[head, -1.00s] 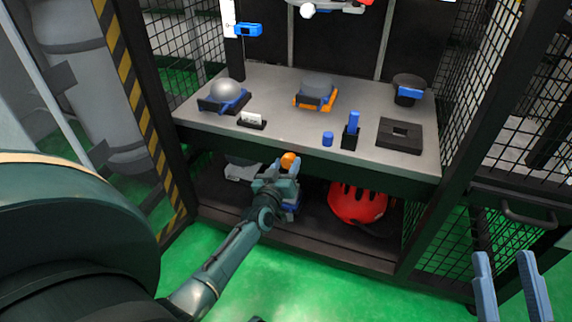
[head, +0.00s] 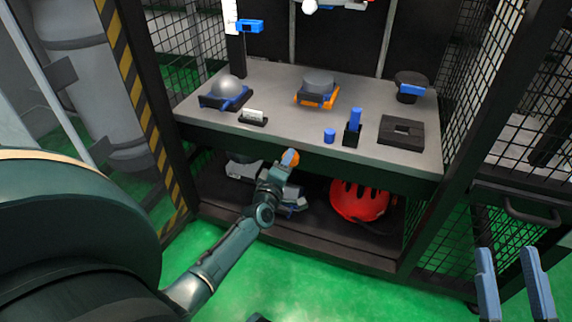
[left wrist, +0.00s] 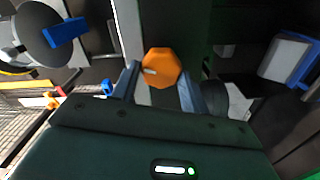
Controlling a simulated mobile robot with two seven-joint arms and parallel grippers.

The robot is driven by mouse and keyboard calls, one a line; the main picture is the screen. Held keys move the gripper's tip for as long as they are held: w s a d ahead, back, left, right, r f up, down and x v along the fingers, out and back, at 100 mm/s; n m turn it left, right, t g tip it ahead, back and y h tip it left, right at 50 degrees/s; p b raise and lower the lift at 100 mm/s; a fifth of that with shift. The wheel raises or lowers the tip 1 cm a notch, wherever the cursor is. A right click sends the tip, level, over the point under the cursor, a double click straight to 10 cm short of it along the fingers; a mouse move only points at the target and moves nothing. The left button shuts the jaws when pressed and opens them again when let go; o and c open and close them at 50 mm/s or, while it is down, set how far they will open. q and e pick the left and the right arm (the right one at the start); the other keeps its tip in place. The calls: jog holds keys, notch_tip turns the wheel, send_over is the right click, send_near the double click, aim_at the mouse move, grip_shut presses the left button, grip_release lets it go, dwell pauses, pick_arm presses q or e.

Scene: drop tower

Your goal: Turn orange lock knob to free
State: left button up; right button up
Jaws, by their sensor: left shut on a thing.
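The orange lock knob (head: 295,154) is on the front edge of the workbench, just under the top. It shows as a faceted orange knob with a small pale mark in the left wrist view (left wrist: 163,62). My left gripper (head: 289,159) is shut on the knob, with one blue-grey finger on each side in the left wrist view (left wrist: 160,80). In the head view the near finger hides part of the knob. My right gripper (head: 512,270) is open and empty at the lower right, away from the bench.
The grey benchtop (head: 285,120) holds a silver dome (head: 229,88), a grey disc on an orange base (head: 318,82), blue pegs and a black square block (head: 401,132). A red helmet (head: 358,202) lies on the lower shelf. Mesh panels flank the bench.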

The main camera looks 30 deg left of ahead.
pick_arm(q)
jog(key=shift+f+n+b, duration=0.1)
jog(key=shift+n+b, duration=0.2)
jog(key=shift+n, duration=1.3)
pick_arm(e)
jog(key=shift+r+n+y, duration=0.5)
jog(key=shift+r+n, duration=0.05)
jog(key=shift+n, duration=0.05)
jog(key=shift+w+d+r, duration=0.1)
jog(key=shift+r, duration=0.1)
pick_arm(q)
jog(key=o, duration=1)
jog(key=shift+c, duration=0.2)
jog(key=p+v, duration=0.4)
jog(key=v, duration=0.9)
pick_arm(e)
jog(key=f+m+h, duration=0.1)
jog(key=f, duration=0.1)
jog(key=s+f+m+g+h, duration=0.1)
jog(key=shift+s+f+m+h, duration=0.1)
jog(key=shift+f+m+h, duration=0.2)
jog(key=shift+f, duration=0.05)
pick_arm(q)
jog(key=shift+s, duration=0.15)
